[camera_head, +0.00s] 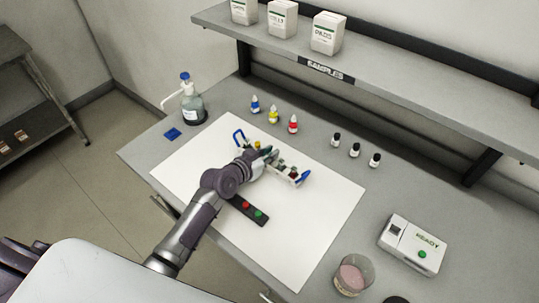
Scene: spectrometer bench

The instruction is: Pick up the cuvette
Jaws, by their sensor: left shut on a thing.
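A small rack (299,176) with blue end handles lies on the white mat, with several small, partly coloured pieces in it. My left gripper (272,158) is over the middle of the rack and hides much of it. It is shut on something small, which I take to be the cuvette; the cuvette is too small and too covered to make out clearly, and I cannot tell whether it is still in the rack. My right gripper is not in view.
The white mat (320,205) has free room right of the rack. A dark strip with red and green buttons (248,210) lies below my arm. Dropper bottles (273,115), black-capped vials (355,150) and a wash bottle (192,105) stand behind. A beaker (352,275) and the READY device (413,243) stand right.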

